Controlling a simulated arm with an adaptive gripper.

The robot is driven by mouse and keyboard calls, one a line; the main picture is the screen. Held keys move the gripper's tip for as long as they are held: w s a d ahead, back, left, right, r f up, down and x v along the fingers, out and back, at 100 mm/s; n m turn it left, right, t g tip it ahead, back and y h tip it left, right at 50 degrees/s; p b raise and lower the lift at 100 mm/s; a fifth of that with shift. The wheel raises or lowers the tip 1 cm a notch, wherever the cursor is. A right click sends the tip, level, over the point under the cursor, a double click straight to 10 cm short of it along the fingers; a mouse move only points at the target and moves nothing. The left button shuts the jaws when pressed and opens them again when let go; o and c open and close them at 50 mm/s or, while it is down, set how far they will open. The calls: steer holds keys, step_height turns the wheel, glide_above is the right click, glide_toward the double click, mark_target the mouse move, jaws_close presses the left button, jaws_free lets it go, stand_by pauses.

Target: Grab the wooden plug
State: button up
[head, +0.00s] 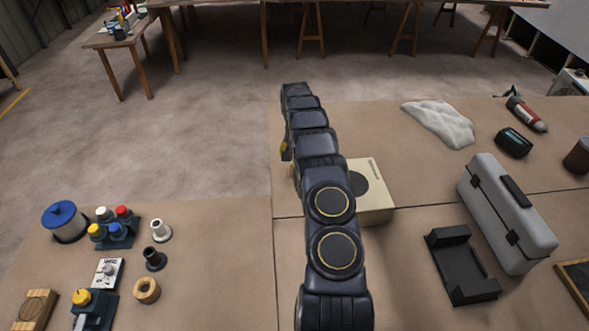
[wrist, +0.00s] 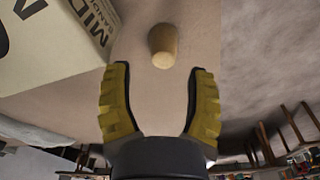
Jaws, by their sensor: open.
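The wooden plug (wrist: 162,46) is a small tan, tapered cylinder on the brown tabletop, near the top middle of the wrist view. My gripper (wrist: 161,72) has two yellow ribbed fingers spread wide, with nothing between them. The plug lies just beyond the fingertips, roughly centred on the gap and apart from both fingers. In the head view my dark arm reaches away over the table and hides most of the gripper; one yellow finger (head: 285,150) shows at its left side. I cannot make out the plug clearly there.
A cream box (head: 378,205) with a dark round patch stands right of my arm; a lettered box wall (wrist: 60,45) is close left in the wrist view. A grey case (head: 507,215) and black tray (head: 460,265) lie farther right. The table edge is just left of my gripper.

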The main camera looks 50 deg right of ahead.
steer(key=shift+w+d+f, duration=0.1)
steer(key=shift+f, duration=0.95)
steer(key=shift+w+d+f, duration=0.1)
steer(key=shift+w+f, duration=0.05)
steer(key=shift+f, duration=0.85)
steer(key=shift+w+d+f, duration=0.1)
steer(key=shift+f, duration=0.95)
steer(key=shift+c, duration=0.3)
steer(key=c, duration=0.6)
